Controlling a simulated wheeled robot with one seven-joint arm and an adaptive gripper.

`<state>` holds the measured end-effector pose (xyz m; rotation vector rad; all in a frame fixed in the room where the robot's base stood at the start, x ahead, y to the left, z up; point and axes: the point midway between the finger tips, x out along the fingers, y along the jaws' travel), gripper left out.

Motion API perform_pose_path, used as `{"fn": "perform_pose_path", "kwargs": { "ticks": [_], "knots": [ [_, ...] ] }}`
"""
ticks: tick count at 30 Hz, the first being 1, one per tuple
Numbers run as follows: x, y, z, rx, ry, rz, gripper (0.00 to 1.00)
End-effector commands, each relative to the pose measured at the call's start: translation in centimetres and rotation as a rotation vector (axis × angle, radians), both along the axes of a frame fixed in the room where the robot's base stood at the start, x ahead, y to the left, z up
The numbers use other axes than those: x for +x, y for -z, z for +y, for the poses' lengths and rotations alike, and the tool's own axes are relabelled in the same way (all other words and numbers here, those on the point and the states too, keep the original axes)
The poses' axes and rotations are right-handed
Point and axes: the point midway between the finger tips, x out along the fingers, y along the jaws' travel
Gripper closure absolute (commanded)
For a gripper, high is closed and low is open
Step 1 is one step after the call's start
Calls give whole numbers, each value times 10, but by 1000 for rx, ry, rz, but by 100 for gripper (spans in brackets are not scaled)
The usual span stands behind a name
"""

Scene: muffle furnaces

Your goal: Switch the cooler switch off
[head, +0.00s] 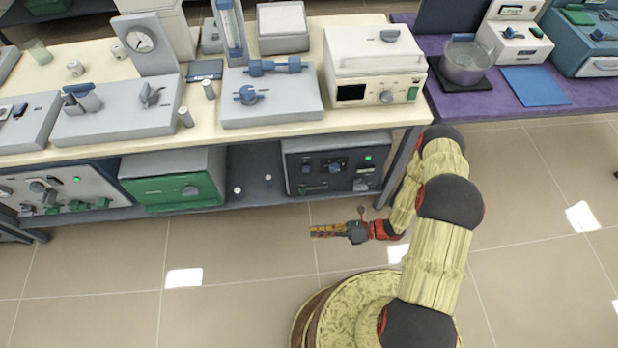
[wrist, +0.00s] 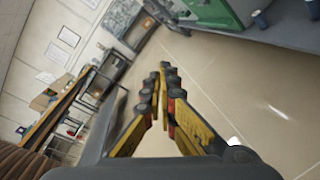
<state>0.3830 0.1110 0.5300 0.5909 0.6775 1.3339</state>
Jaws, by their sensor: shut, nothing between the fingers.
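No label that I can read marks the cooler or its switch. A dark boxy unit (head: 334,165) on the lower shelf has knobs and a lit green lamp on its front. A grey unit (head: 60,190) at the left of that shelf also has a lit green lamp and several green and grey controls. My gripper (head: 313,231) is below and in front of the dark unit, pointing left over the floor and apart from the bench. In the wrist view, my gripper (wrist: 166,72) has its yellow-and-black fingers together at the tips, with nothing held.
A green-fronted box (head: 172,182) sits on the lower shelf, and shows in the wrist view (wrist: 214,14). The bench top (head: 210,138) above holds several instruments. A table with a purple cover (head: 465,103) stands at right. The tiled floor around my gripper is clear.

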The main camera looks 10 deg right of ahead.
Motion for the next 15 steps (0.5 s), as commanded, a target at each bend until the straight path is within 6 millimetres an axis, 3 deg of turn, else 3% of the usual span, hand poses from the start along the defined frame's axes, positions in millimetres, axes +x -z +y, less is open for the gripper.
{"fn": "perform_pose_path", "kwargs": {
  "ticks": [3,8,15],
  "knots": [
    [11,32,3,65,154,135,100],
    [45,62,-8,169,377,293,100],
    [127,51,-61,357,632,399,100]
  ]
}}
